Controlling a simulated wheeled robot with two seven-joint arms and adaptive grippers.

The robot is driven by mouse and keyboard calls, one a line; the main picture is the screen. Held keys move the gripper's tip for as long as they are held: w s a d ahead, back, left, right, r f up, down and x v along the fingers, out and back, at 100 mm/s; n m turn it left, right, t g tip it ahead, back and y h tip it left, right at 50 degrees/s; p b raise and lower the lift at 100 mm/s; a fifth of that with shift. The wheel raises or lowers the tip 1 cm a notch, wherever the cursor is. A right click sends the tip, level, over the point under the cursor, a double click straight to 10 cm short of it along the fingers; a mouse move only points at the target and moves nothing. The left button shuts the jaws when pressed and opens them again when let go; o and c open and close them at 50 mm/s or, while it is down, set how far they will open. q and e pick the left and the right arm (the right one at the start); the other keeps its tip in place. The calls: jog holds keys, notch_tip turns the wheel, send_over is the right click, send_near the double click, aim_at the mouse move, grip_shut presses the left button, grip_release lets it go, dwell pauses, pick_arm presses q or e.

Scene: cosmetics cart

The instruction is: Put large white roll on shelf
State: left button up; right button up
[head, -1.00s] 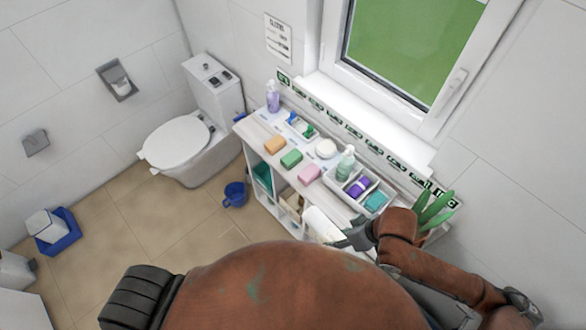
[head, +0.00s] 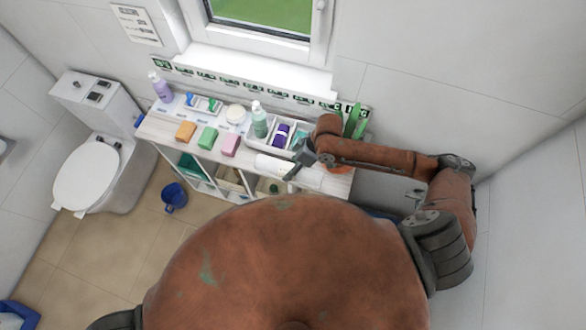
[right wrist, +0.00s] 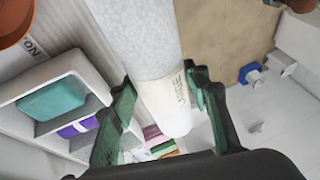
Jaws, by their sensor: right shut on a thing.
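The large white roll (head: 270,164) is in my right gripper (head: 292,172), above the front right part of the white shelf unit's top (head: 338,183). In the head view it lies roughly level along the front edge. I cannot tell whether it touches the top. In the right wrist view the roll (right wrist: 150,50) passes between the fingers of my right gripper (right wrist: 160,88), which are shut on it. Its near end has small printed text. The gripper hides part of the roll in the head view. My left gripper is not in view.
Soap bars, including a pink one (head: 231,145), stand left of the roll. A green pump bottle (head: 259,120) and a tray (head: 302,138) with purple and teal items are behind it. A green plant (head: 357,122) stands behind my right arm. A blue bucket (head: 174,196) is on the floor.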

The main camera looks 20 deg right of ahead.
jog(key=shift+w+d+f, duration=0.3)
jog(key=shift+w+f, duration=0.05)
jog(key=shift+f, duration=0.15)
jog(key=shift+w+d+f, duration=0.25)
jog(key=shift+w+f, duration=0.05)
jog(key=shift+f, duration=0.2)
jog(key=shift+d+f+p, duration=0.1)
jog(key=shift+f+p, duration=0.35)
jog(key=shift+f, duration=1.2)
jog(key=shift+f, duration=0.15)
jog(key=o, duration=1.1)
jog(key=shift+o, duration=0.3)
